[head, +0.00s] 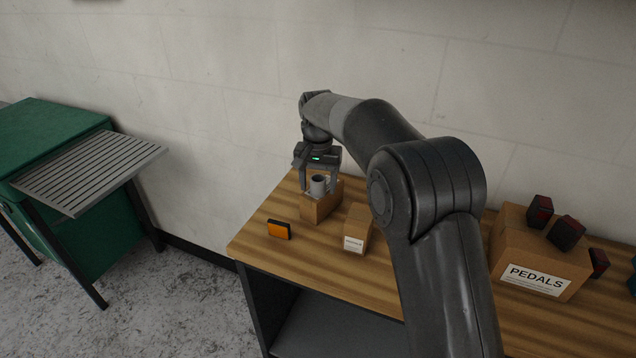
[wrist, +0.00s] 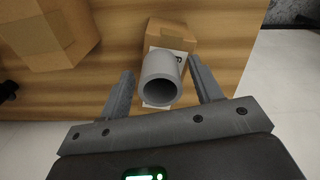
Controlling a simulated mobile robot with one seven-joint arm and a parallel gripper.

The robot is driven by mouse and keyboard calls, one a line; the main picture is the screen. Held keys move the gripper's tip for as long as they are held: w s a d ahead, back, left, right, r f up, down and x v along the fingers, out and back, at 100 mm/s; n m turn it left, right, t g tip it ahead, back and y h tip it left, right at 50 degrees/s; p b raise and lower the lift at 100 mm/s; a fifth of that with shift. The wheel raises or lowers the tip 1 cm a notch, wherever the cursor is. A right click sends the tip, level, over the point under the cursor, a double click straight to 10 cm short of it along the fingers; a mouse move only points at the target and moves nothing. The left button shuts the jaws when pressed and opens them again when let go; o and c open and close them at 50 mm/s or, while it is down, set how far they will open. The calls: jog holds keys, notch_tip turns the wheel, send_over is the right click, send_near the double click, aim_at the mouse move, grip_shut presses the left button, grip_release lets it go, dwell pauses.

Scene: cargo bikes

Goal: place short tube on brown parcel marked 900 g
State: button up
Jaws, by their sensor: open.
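The short grey tube (head: 318,182) stands upright on top of a small brown parcel (head: 322,206). My gripper (head: 318,188) is above that parcel, open, with one finger on each side of the tube. In the wrist view the tube (wrist: 162,80) shows its open end between the two spread fingers (wrist: 160,72), with a gap on each side. The parcel (wrist: 171,32) lies beneath it, with a white label partly covered by the tube; the marking on it cannot be read in full.
Another brown parcel (head: 356,230) with a white label stands close by at the right. An orange reflector block (head: 278,229) lies at the front left of the wooden table (head: 262,250). A box marked PEDALS (head: 520,255) with dark red blocks is farther right. A green cargo box (head: 50,140) stands at left.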

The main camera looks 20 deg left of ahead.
aim_at(318, 178)
notch_tip(318, 178, up, 12)
dwell(0.4)
jog(key=shift+r, duration=0.1)
jog(key=s+d+r+m+t, duration=0.1)
jog(key=s+d+r, duration=0.35)
jog(key=d, duration=0.95)
jog(key=s+d+r+t, duration=0.2)
jog(key=s+d+r, duration=0.25)
jog(key=d, duration=0.85)
jog(key=s+d+f+t, duration=0.1)
jog(key=s+d+f, duration=0.4)
jog(key=s+d, duration=0.3)
jog(key=s+d+f+m+t, duration=0.1)
jog(key=s+d+f, duration=0.5)
jog(key=s, duration=0.6)
jog(key=shift+d+t, duration=0.3)
jog(key=shift+d, duration=0.7)
